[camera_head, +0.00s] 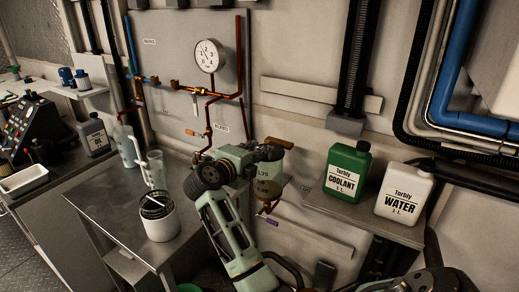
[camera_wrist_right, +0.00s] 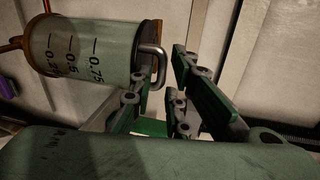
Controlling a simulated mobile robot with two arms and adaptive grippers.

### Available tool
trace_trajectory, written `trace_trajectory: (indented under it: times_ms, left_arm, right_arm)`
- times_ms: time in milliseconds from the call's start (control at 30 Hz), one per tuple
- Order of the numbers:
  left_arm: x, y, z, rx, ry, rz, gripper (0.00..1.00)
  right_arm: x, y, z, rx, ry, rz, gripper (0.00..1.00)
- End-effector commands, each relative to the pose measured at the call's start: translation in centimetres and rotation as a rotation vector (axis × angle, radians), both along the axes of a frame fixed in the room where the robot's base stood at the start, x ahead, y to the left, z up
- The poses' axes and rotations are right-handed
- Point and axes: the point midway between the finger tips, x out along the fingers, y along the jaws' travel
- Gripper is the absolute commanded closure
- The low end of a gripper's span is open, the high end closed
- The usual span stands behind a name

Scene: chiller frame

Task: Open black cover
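A clear graduated cylinder (camera_wrist_right: 85,48) is mounted on the wall and lies sideways in the right wrist view. Its black cover (camera_wrist_right: 137,50) shows as a dark rim at one end, with a bent metal handle (camera_wrist_right: 155,62). The cover appears closed. My right gripper (camera_wrist_right: 161,68) is open, its fingers close to the handle and on either side of it; I cannot tell whether they touch it. In the head view the right gripper (camera_head: 268,152) is at the top of the cylinder (camera_head: 267,186) and hides the cover. My left gripper is not in view.
A green coolant bottle (camera_head: 345,172) and a white water bottle (camera_head: 402,192) stand on a shelf to the right. A white container (camera_head: 160,226) and clear jugs (camera_head: 153,170) stand on the metal table at left. A gauge (camera_head: 208,56) and copper pipes are above.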

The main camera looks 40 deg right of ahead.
Motion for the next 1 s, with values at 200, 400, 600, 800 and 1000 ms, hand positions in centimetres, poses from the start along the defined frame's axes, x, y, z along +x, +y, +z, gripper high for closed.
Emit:
trace_trajectory:
  times_ms: [200, 400, 600, 800, 1000]
  left_arm:
    - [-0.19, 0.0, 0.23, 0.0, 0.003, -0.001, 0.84]
    - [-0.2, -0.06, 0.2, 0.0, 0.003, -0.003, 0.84]
    - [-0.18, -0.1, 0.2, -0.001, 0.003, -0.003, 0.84]
    - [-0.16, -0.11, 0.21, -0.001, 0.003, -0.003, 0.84]
    - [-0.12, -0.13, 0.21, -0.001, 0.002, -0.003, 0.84]
  right_arm:
    - [0.28, -0.94, -0.19, 0.0, 0.0, 0.0, 0.84]
    - [0.28, -0.93, -0.2, -0.001, -0.001, 0.0, 0.86]
    - [0.27, -0.91, -0.22, 0.0, -0.001, 0.0, 1.0]
    - [0.26, -0.87, -0.28, 0.001, 0.0, 0.0, 1.0]
    - [0.25, -0.87, -0.33, 0.002, 0.001, 0.0, 1.0]
